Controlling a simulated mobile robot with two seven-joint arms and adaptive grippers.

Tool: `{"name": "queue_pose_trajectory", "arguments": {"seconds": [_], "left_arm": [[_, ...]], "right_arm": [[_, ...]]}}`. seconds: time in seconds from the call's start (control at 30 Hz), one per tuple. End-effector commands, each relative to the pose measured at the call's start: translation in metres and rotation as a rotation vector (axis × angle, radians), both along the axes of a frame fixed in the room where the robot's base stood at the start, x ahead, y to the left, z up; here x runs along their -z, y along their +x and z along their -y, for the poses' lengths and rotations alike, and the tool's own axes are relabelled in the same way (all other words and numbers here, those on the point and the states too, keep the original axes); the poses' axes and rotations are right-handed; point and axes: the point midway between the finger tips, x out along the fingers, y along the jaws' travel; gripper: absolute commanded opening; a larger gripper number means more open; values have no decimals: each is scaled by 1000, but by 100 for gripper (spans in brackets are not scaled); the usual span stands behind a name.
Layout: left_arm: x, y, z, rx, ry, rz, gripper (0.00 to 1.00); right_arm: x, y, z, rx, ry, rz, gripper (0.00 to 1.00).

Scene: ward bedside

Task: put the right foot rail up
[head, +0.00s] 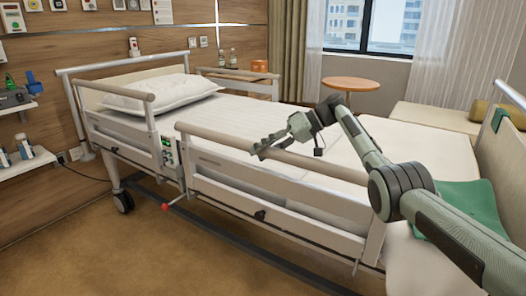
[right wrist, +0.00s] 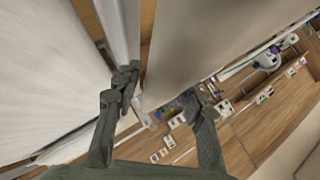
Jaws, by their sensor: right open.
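The near-side foot rail (head: 245,188) runs along the bed's near long side and has a beige top bar (head: 222,138). The bar shows above the mattress edge. I cannot tell whether the rail is latched. My right gripper (head: 262,149) is at this top bar, near its middle, and covers a short part of it. In the right wrist view the gripper (right wrist: 165,100) has its fingers spread apart, with a broad beige surface (right wrist: 195,42), likely the top bar, lying between and beyond them. Contact is not clear. My left gripper is out of view.
The near head rail (head: 125,130) stands beside the pillow (head: 160,92). A red knob (head: 165,207) sits low under the bed. A teal cloth (head: 470,203) lies near the foot end. A round table (head: 350,84) stands beyond the bed. The floor (head: 110,255) in front is clear.

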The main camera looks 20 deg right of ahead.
Motion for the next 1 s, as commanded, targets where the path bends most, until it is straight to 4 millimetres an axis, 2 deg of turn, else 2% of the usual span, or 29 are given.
{"name": "queue_pose_trajectory", "arguments": {"seconds": [0.3, 0.43, 0.57, 0.8, 1.0], "left_arm": [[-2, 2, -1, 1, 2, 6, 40], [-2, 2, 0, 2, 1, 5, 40], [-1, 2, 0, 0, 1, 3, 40], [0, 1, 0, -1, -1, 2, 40], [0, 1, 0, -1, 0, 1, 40]], "right_arm": [[-1, 0, 0, 0, 1, 0, 49], [-6, -1, 7, 2, 1, 2, 49], [-17, -6, 25, 3, 1, 3, 49], [-45, -19, 66, 2, 2, 1, 49], [-61, -27, 90, 1, 2, 1, 49]]}}
